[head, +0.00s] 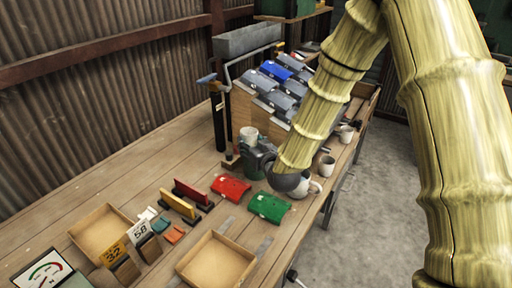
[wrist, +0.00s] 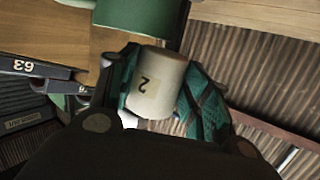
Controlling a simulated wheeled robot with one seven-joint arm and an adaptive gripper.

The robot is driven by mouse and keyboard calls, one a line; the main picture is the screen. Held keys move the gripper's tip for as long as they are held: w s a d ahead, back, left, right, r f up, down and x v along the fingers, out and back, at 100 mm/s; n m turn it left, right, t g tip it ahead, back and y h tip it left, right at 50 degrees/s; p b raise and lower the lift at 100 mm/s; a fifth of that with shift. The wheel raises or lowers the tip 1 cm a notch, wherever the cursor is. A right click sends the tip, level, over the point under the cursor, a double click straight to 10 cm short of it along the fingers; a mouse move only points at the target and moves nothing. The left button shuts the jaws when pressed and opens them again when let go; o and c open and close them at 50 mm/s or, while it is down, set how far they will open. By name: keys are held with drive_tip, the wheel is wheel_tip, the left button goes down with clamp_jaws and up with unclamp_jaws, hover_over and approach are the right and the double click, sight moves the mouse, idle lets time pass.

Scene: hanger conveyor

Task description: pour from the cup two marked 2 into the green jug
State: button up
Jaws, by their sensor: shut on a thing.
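The tag reads upside down there, as does another number sign. In the head view a pale cup (head: 249,135) shows at the far end of my gripper (head: 257,152), looking roughly upright. A green rounded vessel, likely the green jug (wrist: 138,16), is at the top edge of the wrist view, close to the cup; I cannot tell whether they touch. In the head view I cannot clearly separate the jug from my gripper.
A red piece (head: 230,187) and a green piece (head: 269,206) lie on the bench in front. Mugs (head: 326,166) stand along its right edge. A rack of grey and blue pieces (head: 284,84) stands behind. Wooden trays (head: 216,262) are nearer.

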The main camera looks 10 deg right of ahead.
drive_tip(key=shift+w+d+f+n+t+b, duration=0.1)
drive_tip(key=shift+f+n+t+b, duration=0.25)
drive_tip(key=shift+b, duration=0.2)
drive_tip(key=shift+r, duration=0.1)
drive_tip(key=shift+r, duration=0.2)
drive_tip(key=shift+r+p, duration=0.95)
drive_tip(key=shift+r, duration=0.45)
